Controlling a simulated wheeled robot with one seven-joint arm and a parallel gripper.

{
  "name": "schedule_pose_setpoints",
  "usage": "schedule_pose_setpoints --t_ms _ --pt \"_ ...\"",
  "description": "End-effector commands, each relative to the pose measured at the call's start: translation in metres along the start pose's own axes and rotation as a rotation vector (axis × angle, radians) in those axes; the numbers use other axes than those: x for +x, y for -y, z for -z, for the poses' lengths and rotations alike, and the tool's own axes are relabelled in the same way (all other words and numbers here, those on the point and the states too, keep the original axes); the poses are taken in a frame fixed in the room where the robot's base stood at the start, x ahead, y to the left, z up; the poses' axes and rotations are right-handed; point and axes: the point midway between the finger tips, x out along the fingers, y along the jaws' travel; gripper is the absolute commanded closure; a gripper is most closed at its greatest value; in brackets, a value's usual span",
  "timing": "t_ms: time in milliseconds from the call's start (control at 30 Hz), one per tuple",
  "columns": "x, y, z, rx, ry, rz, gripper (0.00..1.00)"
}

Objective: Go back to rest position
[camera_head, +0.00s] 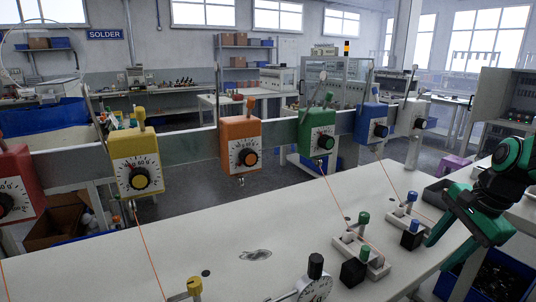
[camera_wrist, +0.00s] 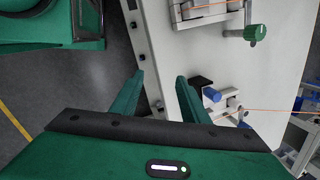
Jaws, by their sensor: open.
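My gripper (camera_wrist: 160,80) is open and empty in the wrist view, its two green fingers apart over the edge of the white table (camera_wrist: 210,48). In the head view my green and black arm comes in at the right, and the gripper hangs at the table's right end, beside the blue-knobbed fixture (camera_head: 406,218). That fixture also shows in the wrist view (camera_wrist: 232,104), to the right of the fingers. The green-knobbed fixture (camera_head: 361,248) stands further left on the table. No object is between the fingers.
Thin orange threads run down to the table. A dial gauge (camera_head: 315,288) stands at the front. The table's middle left is mostly clear.

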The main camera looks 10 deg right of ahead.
Motion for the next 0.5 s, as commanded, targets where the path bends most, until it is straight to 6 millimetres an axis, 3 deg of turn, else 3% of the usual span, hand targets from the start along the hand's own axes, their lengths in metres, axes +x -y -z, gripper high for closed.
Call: schedule_pose_setpoints --t_ms 200,500 --pt "0.003 -0.050 -0.034 -0.446 -0.021 -0.127 0.59" --pt "0.002 -0.112 -0.054 -0.920 0.015 -0.264 0.59"
